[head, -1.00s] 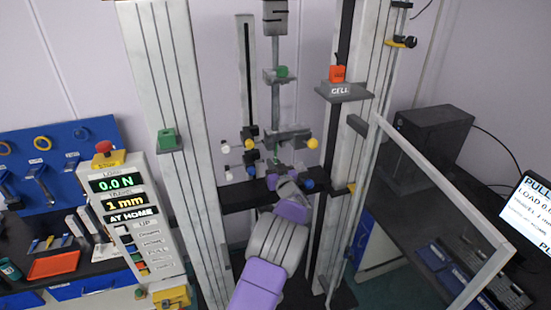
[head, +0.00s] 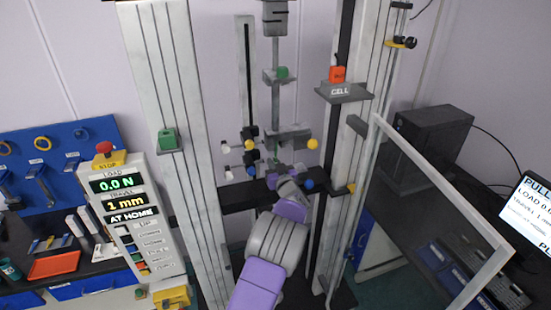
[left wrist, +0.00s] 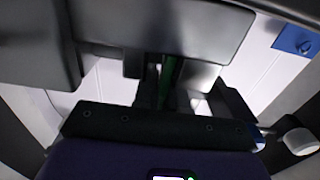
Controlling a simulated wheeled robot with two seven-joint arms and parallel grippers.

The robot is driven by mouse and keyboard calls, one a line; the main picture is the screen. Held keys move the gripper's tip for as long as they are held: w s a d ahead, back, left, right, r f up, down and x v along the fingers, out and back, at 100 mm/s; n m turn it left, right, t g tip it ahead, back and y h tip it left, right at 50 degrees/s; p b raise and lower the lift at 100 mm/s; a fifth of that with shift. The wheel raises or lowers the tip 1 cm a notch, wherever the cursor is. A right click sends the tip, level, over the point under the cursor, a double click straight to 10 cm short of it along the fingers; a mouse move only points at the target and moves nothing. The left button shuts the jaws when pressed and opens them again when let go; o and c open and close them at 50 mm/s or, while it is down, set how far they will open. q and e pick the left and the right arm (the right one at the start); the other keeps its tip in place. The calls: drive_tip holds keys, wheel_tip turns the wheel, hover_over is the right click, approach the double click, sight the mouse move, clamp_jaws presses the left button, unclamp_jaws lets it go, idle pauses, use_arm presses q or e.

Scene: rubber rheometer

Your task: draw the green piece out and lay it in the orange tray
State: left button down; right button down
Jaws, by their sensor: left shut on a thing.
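The green piece (left wrist: 168,74) shows in the left wrist view as a narrow upright green strip below grey machine blocks. My left gripper (left wrist: 166,97) is shut on it, with its dark fingers on both sides of the strip. In the head view my left gripper (head: 280,174) is at the lower grips in the middle of the test frame, and its wrist hides most of the piece. I cannot tell whether the upper end is still clamped. The orange tray (head: 54,265) lies on the dark bench at the far left, apart from the gripper. My right gripper is not in view.
A control panel (head: 125,210) and a tall grey column (head: 172,110) stand between the gripper and the tray. Knobs (head: 312,144) stick out around the grips. A clear guard door (head: 440,200) stands open at the right. Tools and small items surround the tray.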

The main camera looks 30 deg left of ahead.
use_arm(q)
drive_tip(key=shift+b+v, duration=0.35)
drive_tip(key=shift+v, duration=2.7)
drive_tip(key=v, duration=0.6)
drive_tip(key=shift+a, duration=0.1)
drive_tip(key=s+d+f+m+t+h+b, duration=0.3)
drive_tip(key=d+f+m+h+b, duration=0.2)
drive_tip(key=f, duration=0.5)
drive_tip(key=s+d+f+m+t+h+b, duration=0.3)
drive_tip(key=d+f+m+h+b, duration=0.2)
drive_tip(key=d+f+h+b, duration=0.3)
drive_tip(key=d+f+b, duration=0.2)
drive_tip(key=d+f, duration=0.1)
drive_tip(key=shift+s+d+h+b, duration=0.15)
drive_tip(key=shift+s+h+b, duration=0.05)
drive_tip(key=shift+h+b, duration=0.2)
